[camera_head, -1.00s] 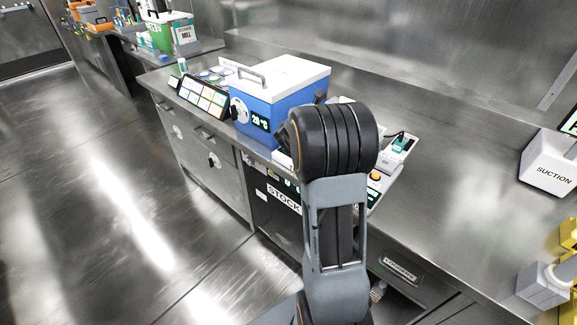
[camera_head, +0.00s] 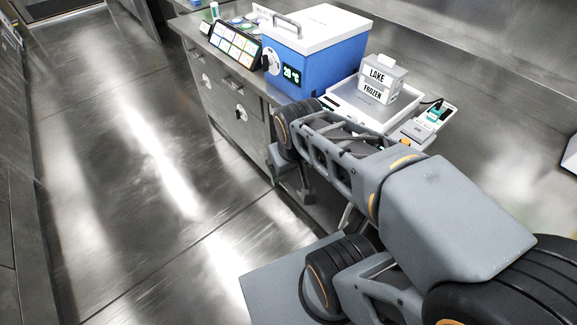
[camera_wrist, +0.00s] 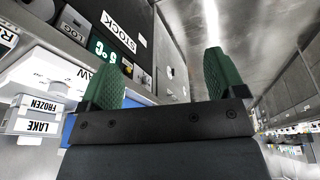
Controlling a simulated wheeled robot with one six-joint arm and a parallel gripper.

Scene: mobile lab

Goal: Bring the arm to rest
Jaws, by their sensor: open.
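My arm stretches across the right and lower part of the head view, folded beside the front of the bench. In the wrist view my gripper (camera_wrist: 162,82) shows two green fingers spread wide apart with nothing between them. Its fingertips are hidden from the head view, so I cannot tell their exact place there.
A blue box with a white lid (camera_head: 312,45) stands on the bench. Right of it, a box marked LAKE FROZEN (camera_head: 381,80) sits on a white device (camera_head: 345,102). A small device with a green part (camera_head: 437,116) is farther right. The floor (camera_head: 110,150) at left is clear.

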